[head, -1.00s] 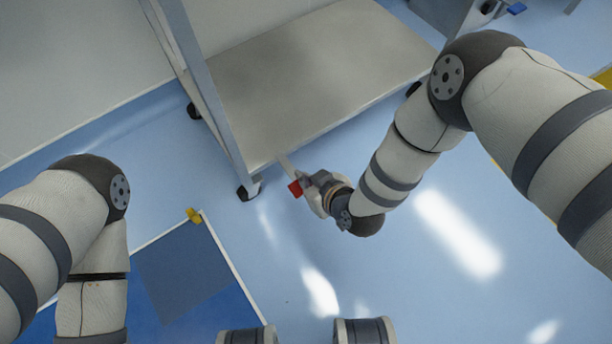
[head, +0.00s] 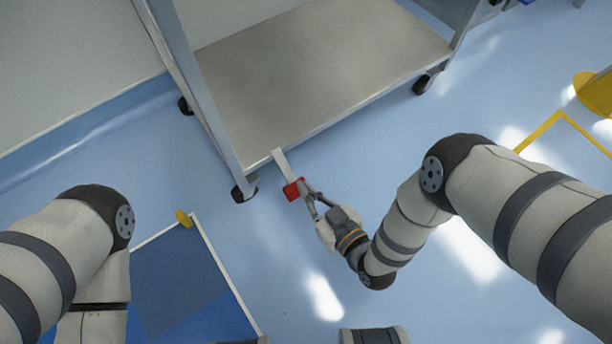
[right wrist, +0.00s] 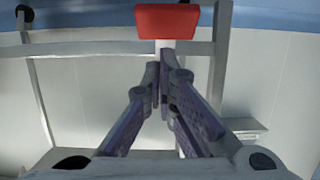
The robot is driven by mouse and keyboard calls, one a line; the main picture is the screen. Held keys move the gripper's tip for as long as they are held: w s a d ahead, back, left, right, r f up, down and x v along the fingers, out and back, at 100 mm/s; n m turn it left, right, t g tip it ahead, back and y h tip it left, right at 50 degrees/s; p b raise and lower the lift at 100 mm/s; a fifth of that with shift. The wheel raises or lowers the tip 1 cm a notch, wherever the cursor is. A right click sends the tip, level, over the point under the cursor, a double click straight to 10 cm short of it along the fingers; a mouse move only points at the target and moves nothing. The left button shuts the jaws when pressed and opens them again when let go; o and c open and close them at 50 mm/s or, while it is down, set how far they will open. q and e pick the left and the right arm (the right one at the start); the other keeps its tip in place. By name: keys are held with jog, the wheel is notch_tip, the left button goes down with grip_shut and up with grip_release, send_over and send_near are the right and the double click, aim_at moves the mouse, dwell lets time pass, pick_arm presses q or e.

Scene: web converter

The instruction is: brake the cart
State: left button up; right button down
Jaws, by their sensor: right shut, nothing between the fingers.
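The cart (head: 310,75) is a grey metal frame on dark casters, with a broad flat lower shelf. A pale lever (head: 281,164) sticks out from its near edge and ends in a red pedal (head: 293,191). In the right wrist view the red pedal (right wrist: 167,21) is at the top centre. My right gripper (head: 309,189) is shut and empty, its tips at the pedal's right edge in the head view. The right gripper's tips (right wrist: 164,62) show just below the pedal in the wrist view; I cannot tell whether they touch. My left gripper is out of view.
A caster (head: 243,191) stands at the cart's near left corner, another (head: 421,84) at the right. A blue mat (head: 180,280) with a white edge lies lower left, a yellow piece (head: 184,218) at its corner.

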pick_arm(q)
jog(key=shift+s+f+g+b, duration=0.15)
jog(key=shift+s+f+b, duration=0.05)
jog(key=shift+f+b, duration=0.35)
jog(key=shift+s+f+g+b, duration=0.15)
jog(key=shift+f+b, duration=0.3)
jog(key=shift+b, duration=0.15)
pick_arm(e)
jog(key=shift+w+a+f+t+y, duration=0.15)
jog(key=shift+f+t, duration=0.1)
jog(key=shift+f, duration=0.45)
jog(key=shift+w+a+f+t+y, duration=0.15)
jog(key=shift+f+t, duration=0.1)
jog(key=shift+f, duration=0.4)
jog(key=shift+d, duration=0.1)
